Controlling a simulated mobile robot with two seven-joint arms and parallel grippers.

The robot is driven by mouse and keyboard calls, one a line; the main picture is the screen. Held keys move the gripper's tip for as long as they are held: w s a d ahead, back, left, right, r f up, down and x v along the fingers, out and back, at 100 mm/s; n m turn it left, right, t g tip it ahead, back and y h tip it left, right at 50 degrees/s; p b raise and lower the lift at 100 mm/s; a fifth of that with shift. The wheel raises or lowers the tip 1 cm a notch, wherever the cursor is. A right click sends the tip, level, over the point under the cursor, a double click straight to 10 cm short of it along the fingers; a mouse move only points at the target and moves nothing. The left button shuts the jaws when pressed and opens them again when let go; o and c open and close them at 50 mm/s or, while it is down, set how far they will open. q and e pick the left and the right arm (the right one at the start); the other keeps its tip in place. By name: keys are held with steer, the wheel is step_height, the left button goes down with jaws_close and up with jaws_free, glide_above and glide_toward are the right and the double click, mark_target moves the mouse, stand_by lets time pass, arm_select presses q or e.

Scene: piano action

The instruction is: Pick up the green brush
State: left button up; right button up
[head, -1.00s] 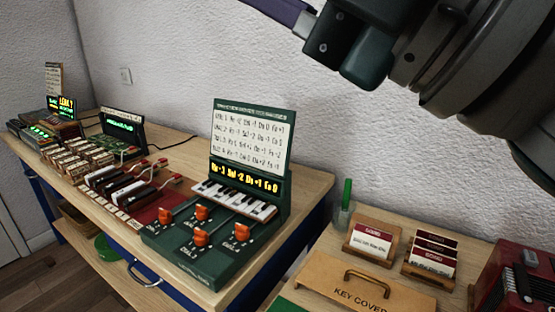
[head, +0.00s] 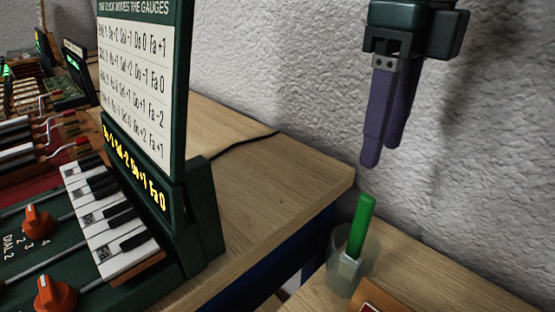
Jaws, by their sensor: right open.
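The green brush (head: 361,222) stands nearly upright, tilted slightly, in a clear cup (head: 338,274) at the lower right of the head view. Its green handle sticks up above the rim and its pale lower end is inside the cup. My right gripper (head: 382,158) hangs above it with purple fingers pointing down. It is open and empty, its fingertips a little above the brush's top and apart from it. The fingers overlap in this view, so their gap shows narrow. My left gripper is not in view.
The cup stands on a wooden table (head: 440,280) by a textured wall (head: 490,130). A green console (head: 205,220) with a tall sign, piano keys and orange knobs stands on the other table at the left. A wooden holder (head: 385,300) is close beside the cup.

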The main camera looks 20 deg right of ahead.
mark_target(368, 196)
steer(key=f, duration=0.4)
steer(key=shift+s+a, duration=0.35)
steer(key=f, duration=0.5)
steer(key=shift+s+a+f, duration=0.2)
steer(key=shift+a, duration=0.05)
jaws_close()
